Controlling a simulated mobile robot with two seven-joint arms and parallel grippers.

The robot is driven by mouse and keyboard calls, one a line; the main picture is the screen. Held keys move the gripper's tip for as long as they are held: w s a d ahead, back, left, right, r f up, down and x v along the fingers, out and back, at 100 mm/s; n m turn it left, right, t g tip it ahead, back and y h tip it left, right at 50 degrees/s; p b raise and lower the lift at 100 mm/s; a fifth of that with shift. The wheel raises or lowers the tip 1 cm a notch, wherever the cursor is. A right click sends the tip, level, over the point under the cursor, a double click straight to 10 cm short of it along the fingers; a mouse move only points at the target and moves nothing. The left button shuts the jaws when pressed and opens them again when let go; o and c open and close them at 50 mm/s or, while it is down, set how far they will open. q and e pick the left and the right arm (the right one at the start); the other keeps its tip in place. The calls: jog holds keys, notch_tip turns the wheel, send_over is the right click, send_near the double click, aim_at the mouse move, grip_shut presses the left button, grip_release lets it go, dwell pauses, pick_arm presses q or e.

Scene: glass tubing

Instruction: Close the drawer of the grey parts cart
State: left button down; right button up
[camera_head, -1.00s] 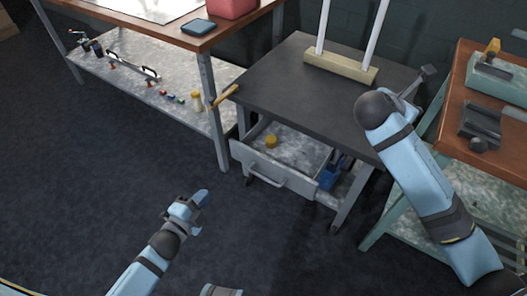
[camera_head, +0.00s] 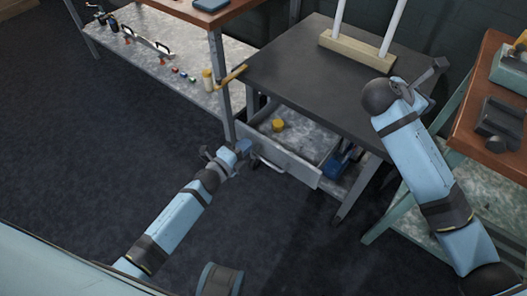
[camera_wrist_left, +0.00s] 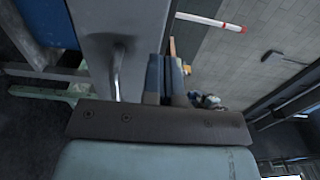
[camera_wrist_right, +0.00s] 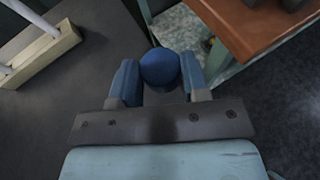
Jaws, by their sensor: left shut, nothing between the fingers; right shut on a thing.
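The grey parts cart (camera_head: 330,70) has a dark top, and its drawer (camera_head: 298,163) stands open at the front, below the top. The drawer has a bar handle (camera_head: 268,164), which also shows in the left wrist view (camera_wrist_left: 118,72). My left gripper (camera_head: 243,147) is shut and empty at the left end of the drawer front. In the left wrist view its fingers (camera_wrist_left: 165,78) are beside the grey drawer front; I cannot tell whether they touch it. My right gripper (camera_wrist_right: 160,88) is shut on a round blue thing (camera_wrist_right: 159,66) near the cart's right edge.
A yellow round thing (camera_head: 278,125) lies in the drawer. A wooden block with white rods (camera_head: 355,50) stands on the cart. A bench with a lower shelf (camera_head: 165,60) is close on the left, and a green-legged table (camera_head: 490,150) on the right. Floor in front is clear.

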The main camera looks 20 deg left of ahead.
aim_at(256, 136)
pick_arm(q)
jog(key=shift+x, duration=1.45)
pick_arm(e)
jog(key=shift+f, duration=0.2)
